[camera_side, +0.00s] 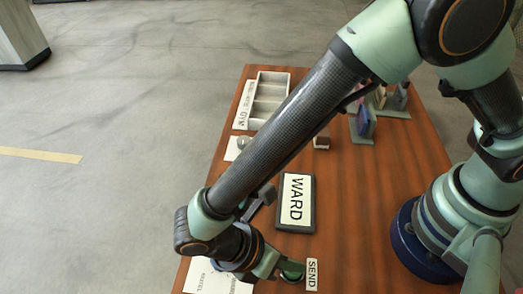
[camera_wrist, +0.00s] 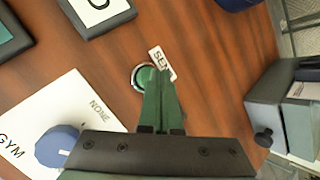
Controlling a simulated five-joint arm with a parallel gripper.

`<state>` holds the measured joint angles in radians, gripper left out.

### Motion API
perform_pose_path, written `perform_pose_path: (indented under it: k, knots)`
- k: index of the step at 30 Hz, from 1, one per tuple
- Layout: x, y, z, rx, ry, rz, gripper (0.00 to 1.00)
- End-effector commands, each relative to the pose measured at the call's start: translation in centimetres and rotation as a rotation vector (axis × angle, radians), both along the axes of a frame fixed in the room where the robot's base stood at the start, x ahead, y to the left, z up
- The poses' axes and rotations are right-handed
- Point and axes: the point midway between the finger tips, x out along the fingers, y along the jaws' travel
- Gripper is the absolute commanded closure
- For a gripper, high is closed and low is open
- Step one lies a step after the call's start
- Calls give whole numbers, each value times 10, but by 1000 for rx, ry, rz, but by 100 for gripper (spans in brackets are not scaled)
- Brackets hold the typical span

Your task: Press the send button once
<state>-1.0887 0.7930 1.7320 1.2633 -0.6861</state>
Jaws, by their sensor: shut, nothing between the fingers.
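The send button, a green disc in a pale ring (camera_wrist: 143,74), shows in the wrist view beside the white SEND label (camera_wrist: 166,57). My gripper (camera_wrist: 161,76) has its green fingers together, with the tips over the right part of the button, hiding some of it. In the side view my gripper (camera_side: 292,272) is low at the table's near end, just left of the SEND label (camera_side: 312,274). The button cannot be made out clearly there. I cannot tell whether the tips touch the button or hover above it.
A dark-framed WARD sign (camera_side: 297,201) lies on the wooden table (camera_side: 345,210) behind the button. A white card with a blue knob (camera_wrist: 57,146) is at lower left in the wrist view. A compartment tray (camera_side: 270,88) and upright bags or cards (camera_side: 366,122) stand farther back.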

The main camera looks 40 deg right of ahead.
Motion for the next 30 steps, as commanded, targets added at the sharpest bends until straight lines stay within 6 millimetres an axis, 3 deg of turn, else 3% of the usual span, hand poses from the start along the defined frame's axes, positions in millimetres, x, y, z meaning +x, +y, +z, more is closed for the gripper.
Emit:
perform_pose_path:
  k: [30]
  knots:
    - [0,0,-10,-1,1,0,100]
